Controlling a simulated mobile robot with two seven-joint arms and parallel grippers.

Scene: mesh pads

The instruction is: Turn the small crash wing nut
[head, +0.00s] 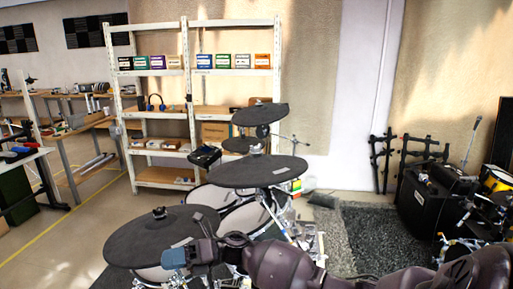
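Several dark round cymbal pads stand on a drum kit in the head view. The large one (130,236) at the front left has a dark nut or knob (160,212) on top. The middle one (240,175) has a small light fitting (257,149) at its centre. Two smaller pads stand behind, a raised one (262,113) and a lower one (238,145). I cannot tell which is the small crash. My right gripper (174,258) is in front of the large pad's lower edge, below its nut. Its finger opening is unclear. My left gripper is out of view.
White mesh drums (240,220) and metal stands sit beneath the pads. Shelves (190,100) with boxes stand behind, and workbenches (70,120) at the left. A black amplifier-like box (430,205) and more drum gear are at the right. A grey rug (380,235) lies between.

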